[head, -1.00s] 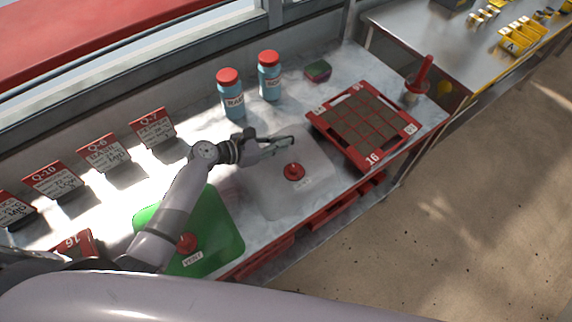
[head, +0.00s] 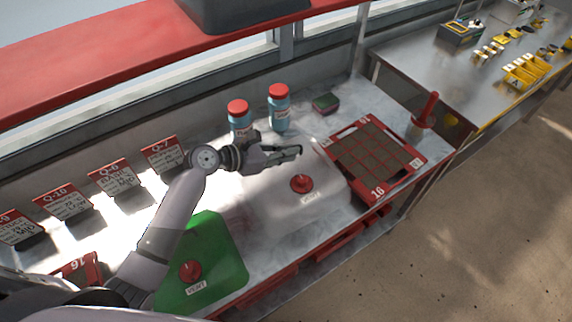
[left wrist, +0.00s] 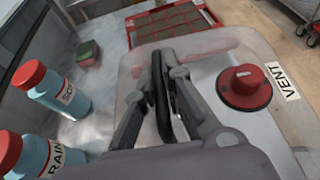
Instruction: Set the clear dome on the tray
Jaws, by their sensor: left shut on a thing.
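The clear dome (head: 270,203) is see-through, with a red knob (head: 301,184) and a "VENT" label on top. It seems held just above the bench, left of the tray. My left gripper (head: 294,152) is shut on its far side; in the left wrist view the fingers (left wrist: 160,75) close around a dark bar, and the dome (left wrist: 212,62) lies around them. The red-framed tray (head: 376,194), marked 16, holds dark soil cells. The tray also shows at the top of the left wrist view (left wrist: 216,24). My right gripper is out of view.
A green dome (head: 222,255) with a red knob lies at front left. Two blue bottles (head: 279,110) with red caps stand behind my gripper. A green-and-dark block (head: 325,103) is behind the tray. A red-handled tool (head: 428,108) stands right of it. Label cards line the back left.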

